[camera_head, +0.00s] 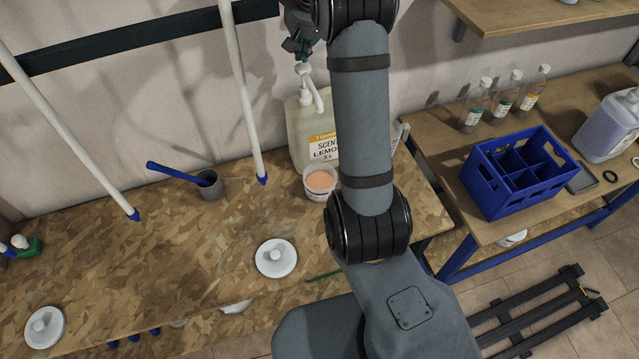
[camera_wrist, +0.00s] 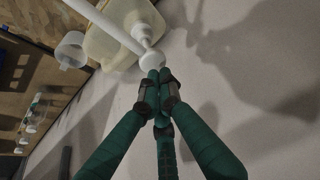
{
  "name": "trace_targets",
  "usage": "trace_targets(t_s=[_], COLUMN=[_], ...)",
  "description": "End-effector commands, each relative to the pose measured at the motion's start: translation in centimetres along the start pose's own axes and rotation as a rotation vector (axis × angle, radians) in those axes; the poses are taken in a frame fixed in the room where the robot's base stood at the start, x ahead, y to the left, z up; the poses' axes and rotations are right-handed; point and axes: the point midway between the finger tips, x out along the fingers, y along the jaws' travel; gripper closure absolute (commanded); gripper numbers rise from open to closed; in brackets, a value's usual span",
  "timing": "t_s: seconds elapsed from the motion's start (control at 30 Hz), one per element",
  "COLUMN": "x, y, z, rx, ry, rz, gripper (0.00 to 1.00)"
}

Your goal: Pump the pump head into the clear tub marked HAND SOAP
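A pale translucent jug (camera_head: 299,128) with a yellow-and-white label reading LEMON stands against the wall at the back of the chipboard bench. Its white pump head (camera_head: 303,69) is on top, with a spout pointing down toward the front right. The pump head also shows in the wrist view (camera_wrist: 151,59). A clear tub (camera_head: 318,195) with an orange-pink top surface stands in front of the jug; its label is too small to read. My gripper (camera_head: 301,46) is just above the pump head, fingertips (camera_wrist: 159,78) together and empty. I cannot tell whether they touch it.
My arm hides part of the bench's right side. A grey cup (camera_head: 211,187) with a blue-handled tool, white round lids (camera_head: 276,258) and leaning white poles (camera_head: 240,85) are nearby. A blue crate (camera_head: 520,172) and bottles (camera_head: 505,95) stand on the right table.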

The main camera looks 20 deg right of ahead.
Motion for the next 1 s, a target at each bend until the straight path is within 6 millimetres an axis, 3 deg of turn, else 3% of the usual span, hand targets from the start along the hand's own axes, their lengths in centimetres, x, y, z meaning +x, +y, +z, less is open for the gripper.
trace_targets(t_s=[0.47, 1.0], x=[0.1, 2.9], y=[0.0, 0.0], z=[0.1, 1.3], rx=[0.0, 0.0], ry=[0.0, -0.001], rz=[0.0, 0.0], gripper=[1.0, 1.0])
